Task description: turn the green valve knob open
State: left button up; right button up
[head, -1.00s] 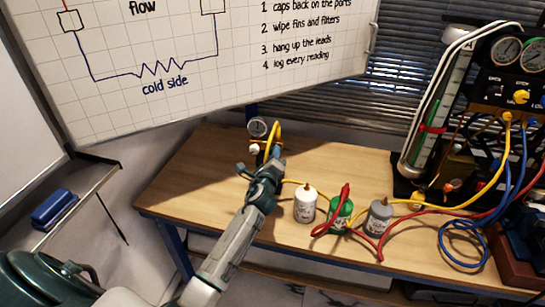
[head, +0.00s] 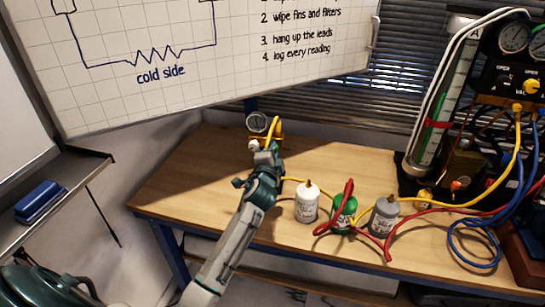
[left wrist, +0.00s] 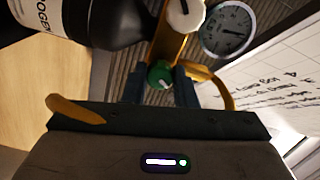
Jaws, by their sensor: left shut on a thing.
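The green valve knob (left wrist: 159,74) shows in the left wrist view, between the two dark fingers of my left gripper (left wrist: 160,86). The gripper is shut on it. The knob sits on a brass-coloured fitting beside a round gauge (left wrist: 227,30) and a white knob (left wrist: 185,14). In the head view my left gripper (head: 266,158) is at the gauge fitting, at the back left of the bench, just below the gauge (head: 257,123). There the gripper hides the green knob. How far the knob is turned cannot be told. My right gripper is not in view.
A white bottle (head: 307,203), a green bottle (head: 344,214) and a grey bottle (head: 384,216) stand right of my left arm, with red and yellow hoses among them. A gauge panel (head: 512,75) stands at the right. The bench (head: 180,180) left of my arm is clear.

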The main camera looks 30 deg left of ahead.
pick_arm(q)
jog(key=shift+f+n+b, duration=0.15)
jog(key=shift+n+b, duration=1.6)
jog(key=shift+n, duration=1.15)
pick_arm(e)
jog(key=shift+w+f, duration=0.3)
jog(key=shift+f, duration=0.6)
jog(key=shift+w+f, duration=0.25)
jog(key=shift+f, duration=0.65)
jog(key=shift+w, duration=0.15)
pick_arm(q)
jog(key=o, duration=1)
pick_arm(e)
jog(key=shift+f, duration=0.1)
